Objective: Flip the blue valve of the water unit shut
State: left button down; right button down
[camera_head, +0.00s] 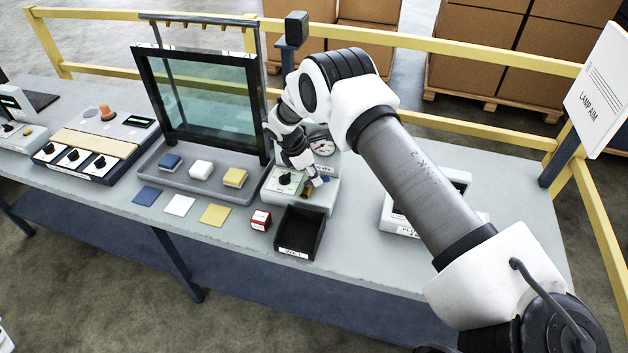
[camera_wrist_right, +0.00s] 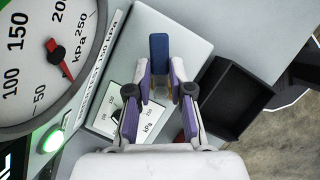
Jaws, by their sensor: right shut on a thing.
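The water unit (camera_head: 290,198) is a pale box on the table with a small black knob (camera_head: 285,179) and a round gauge (camera_head: 321,146) behind. The blue valve lever (camera_wrist_right: 159,48) shows in the wrist view as a flat blue bar standing out past my fingertips. My right gripper (camera_head: 317,180) is at the right side of the unit; in the wrist view the right gripper (camera_wrist_right: 161,72) has its purple-padded fingers either side of the lever's base, shut on it. The pads hide the grip itself and the valve body is mostly covered. My left gripper is out of view.
A black open tray (camera_head: 300,232) and a red-and-white block (camera_head: 260,219) stand in front of the unit. A framed glass screen (camera_head: 205,100) stands to the left, above a grey tray with coloured sponges. A white box (camera_head: 398,222) is to the right, partly behind my arm.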

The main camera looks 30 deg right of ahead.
jog(key=m+b, duration=0.1)
jog(key=m, duration=0.1)
jog(key=m+g+b, duration=0.1)
jog(key=shift+s+a+f+y+b, duration=0.15)
jog(key=shift+s+f+y+b, duration=0.1)
jog(key=shift+y+b, duration=0.1)
jog(key=shift+s+a+r+m+g+y+b, duration=0.1)
jog(key=shift+m+g+y+b, duration=0.25)
jog(key=shift+m, duration=0.45)
jog(key=shift+s+a+r+m+g+b, duration=0.15)
jog(key=shift+m+b, duration=0.25)
jog(key=shift+m, duration=0.4)
jog(key=c, duration=1)
grip_release()
jog(key=shift+w, duration=0.1)
jog(key=shift+c, duration=0.2)
jog(key=v, duration=1.2)
